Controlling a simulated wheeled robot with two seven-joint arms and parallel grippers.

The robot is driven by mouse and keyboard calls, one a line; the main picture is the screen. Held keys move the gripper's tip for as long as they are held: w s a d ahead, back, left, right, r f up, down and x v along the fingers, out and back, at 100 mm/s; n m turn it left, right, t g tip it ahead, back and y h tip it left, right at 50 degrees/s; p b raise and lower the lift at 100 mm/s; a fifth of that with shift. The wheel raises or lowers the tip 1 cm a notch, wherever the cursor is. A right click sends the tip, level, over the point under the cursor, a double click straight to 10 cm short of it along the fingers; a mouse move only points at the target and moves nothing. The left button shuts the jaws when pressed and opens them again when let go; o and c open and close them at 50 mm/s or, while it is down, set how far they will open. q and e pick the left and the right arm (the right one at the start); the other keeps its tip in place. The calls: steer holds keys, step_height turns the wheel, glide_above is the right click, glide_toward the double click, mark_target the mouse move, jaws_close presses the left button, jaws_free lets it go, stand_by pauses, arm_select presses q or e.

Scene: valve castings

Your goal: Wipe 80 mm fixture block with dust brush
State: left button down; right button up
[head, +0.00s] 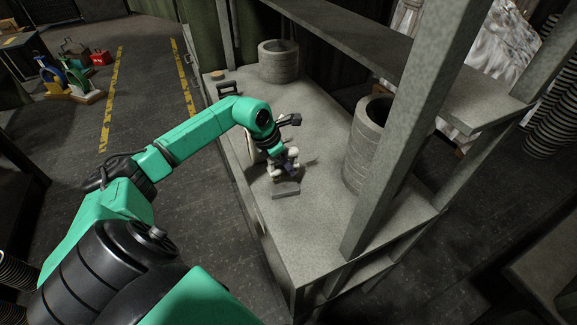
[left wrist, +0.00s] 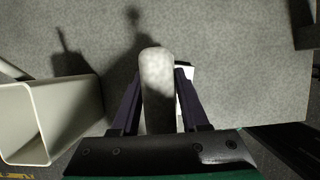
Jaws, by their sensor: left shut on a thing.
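My left gripper (head: 283,162) is over the grey bench and shut on a pale, round-ended handle, which I take to be the dust brush (left wrist: 157,85). In the left wrist view the handle stands between the two dark fingers of the gripper (left wrist: 157,100). The brush's bristles are hidden. A flat grey block (head: 286,189), likely the 80 mm fixture block, lies on the bench just in front of the gripper in the head view. I cannot tell whether the brush touches it. My right gripper is not in view.
The bench (head: 310,225) has clear room around the block. A pale open box (left wrist: 40,120) is left of the gripper in the wrist view. A big ribbed cylinder (head: 367,145) stands to the right, another ring (head: 278,63) at the back. A grey post (head: 405,130) rises at the right.

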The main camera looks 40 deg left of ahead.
arm_select(q)
step_height(320, 180, up, 2)
steer(key=shift+s+d+r+p, duration=0.1)
steer(key=shift+s+d+p, duration=0.05)
steer(key=shift+p, duration=0.2)
steer(key=shift+a+r+p, duration=0.2)
steer(key=shift+r+p, duration=0.35)
steer(key=shift+r, duration=0.4)
steer(key=shift+d+r, duration=0.15)
steer(key=shift+r, duration=0.4)
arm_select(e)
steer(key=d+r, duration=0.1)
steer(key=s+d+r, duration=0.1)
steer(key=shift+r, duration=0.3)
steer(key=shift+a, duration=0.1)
